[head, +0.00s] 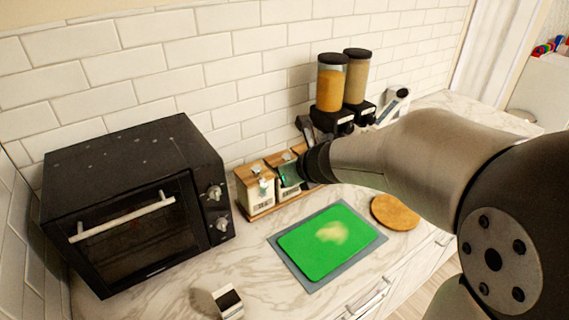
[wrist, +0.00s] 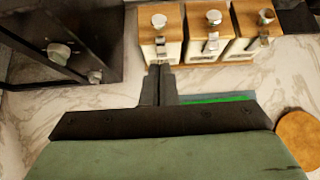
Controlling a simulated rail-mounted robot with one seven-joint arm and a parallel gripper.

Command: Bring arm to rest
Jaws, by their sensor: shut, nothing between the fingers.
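My arm reaches in from the right in the head view, over the marble counter. My gripper (wrist: 159,70) shows in the wrist view with its two dark fingers together and nothing between them. In the wrist view its fingertips appear just in front of the left one of three white canisters (wrist: 160,45) with wooden trim; I cannot tell whether they touch. In the head view the arm hides part of the canister row (head: 260,192), and the fingertips are hard to make out there.
A black oven (head: 135,195) stands at the left. A green board (head: 325,242) on a grey mat lies in front of the canisters. A round wooden board (head: 395,212) is to its right. Two dispensers (head: 331,85) stand behind. A small white item (head: 228,302) is at the front.

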